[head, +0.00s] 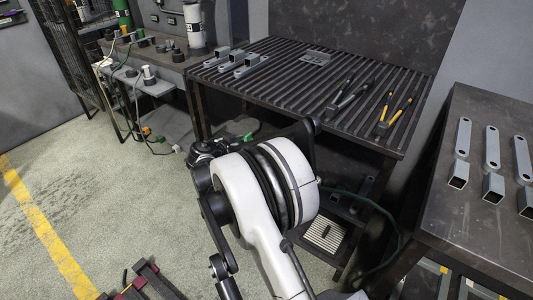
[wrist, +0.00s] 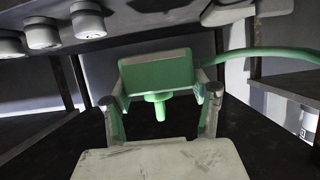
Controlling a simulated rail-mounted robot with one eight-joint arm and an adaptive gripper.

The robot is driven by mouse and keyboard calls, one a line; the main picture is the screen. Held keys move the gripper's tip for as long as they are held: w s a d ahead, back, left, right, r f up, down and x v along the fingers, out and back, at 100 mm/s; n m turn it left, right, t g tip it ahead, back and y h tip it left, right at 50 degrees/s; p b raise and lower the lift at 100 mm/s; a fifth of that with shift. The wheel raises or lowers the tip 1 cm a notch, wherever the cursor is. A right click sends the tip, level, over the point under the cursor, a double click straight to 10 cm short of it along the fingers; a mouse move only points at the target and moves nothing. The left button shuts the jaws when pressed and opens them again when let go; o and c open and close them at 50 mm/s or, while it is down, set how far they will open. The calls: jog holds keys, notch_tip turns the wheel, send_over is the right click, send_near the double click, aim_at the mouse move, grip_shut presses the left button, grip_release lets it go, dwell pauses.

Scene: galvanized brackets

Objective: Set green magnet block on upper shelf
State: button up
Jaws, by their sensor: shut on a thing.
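The green magnet block (wrist: 158,72) is in the wrist view, between the two fingers of my gripper (wrist: 160,96). It has a broad rectangular face with a paler top edge and a short round stub below. My gripper is shut on it. In the head view my white arm hides most of the gripper; a small green patch (head: 248,137) shows beyond the arm, probably the block. I cannot tell for sure which surface is the upper shelf. A small raised shelf (head: 157,87) stands out from the bench at the back left, with a white cylinder on it.
A slatted table (head: 300,85) bears brackets (head: 238,62), pliers (head: 396,108) and clamps. A dark table (head: 460,215) with more brackets stands at right. Grey round parts (wrist: 43,37) line the wrist view's upper left. A green hose (wrist: 270,57) runs at right. The left floor is largely open.

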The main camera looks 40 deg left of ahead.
jog(key=x, duration=0.3)
jog(key=f+b+x, duration=0.1)
jog(key=x, duration=0.1)
jog(key=b+x, duration=0.1)
jog(key=x, duration=0.2)
jog(key=shift+a+f, duration=0.3)
jog(key=shift+a, duration=0.1)
jog(key=shift+f+b, duration=1.05)
jog(key=shift+f, duration=0.95)
jog(key=o, duration=1.8)
jog(key=p+v, duration=0.3)
jog(key=v, duration=0.9)
jog(key=shift+r, duration=0.1)
